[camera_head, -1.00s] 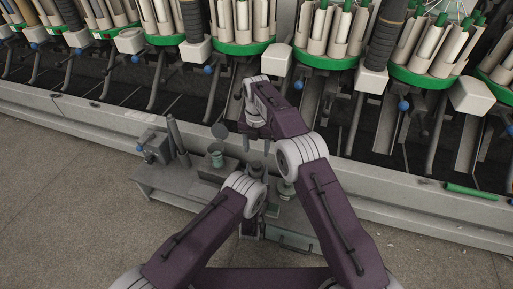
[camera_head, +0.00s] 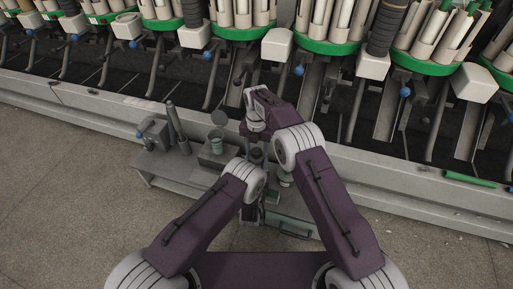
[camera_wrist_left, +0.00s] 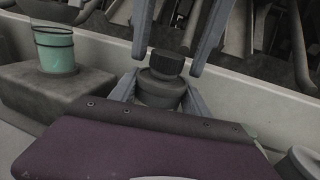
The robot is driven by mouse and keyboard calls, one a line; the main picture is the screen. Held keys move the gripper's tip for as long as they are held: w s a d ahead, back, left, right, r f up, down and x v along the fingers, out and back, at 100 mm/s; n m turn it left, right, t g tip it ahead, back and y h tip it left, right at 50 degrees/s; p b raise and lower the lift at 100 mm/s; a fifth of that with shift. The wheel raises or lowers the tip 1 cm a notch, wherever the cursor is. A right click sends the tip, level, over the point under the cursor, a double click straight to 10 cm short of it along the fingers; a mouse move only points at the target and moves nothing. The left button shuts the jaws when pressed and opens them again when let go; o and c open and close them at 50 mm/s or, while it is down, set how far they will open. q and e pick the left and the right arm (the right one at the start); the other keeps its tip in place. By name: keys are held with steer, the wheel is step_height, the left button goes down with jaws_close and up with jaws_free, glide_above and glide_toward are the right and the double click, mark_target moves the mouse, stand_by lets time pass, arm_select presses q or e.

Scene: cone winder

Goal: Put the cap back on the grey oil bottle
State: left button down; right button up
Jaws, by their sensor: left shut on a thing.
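The grey oil bottle (camera_wrist_left: 160,91) stands upright between the fingers of my left gripper (camera_wrist_left: 160,100) in the left wrist view. My left gripper is shut on it. The dark cap (camera_wrist_left: 166,64) sits at the top of the bottle's neck and looks level. My right gripper (camera_wrist_left: 168,68) reaches down from above with one finger on each side of the cap. Its fingers stand apart, with a visible gap on the right side, so it looks open. In the head view my arms hide most of the bottle; my right gripper (camera_head: 255,138) is above my left gripper (camera_head: 250,168).
A green tin (camera_head: 217,147) stands left of the grippers; it also shows in the left wrist view (camera_wrist_left: 55,50). A grey vise-like device (camera_head: 155,135) and dark upright rods are farther left on the grey bench (camera_head: 165,172). The winding machine runs behind. Open floor lies left.

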jaws_close()
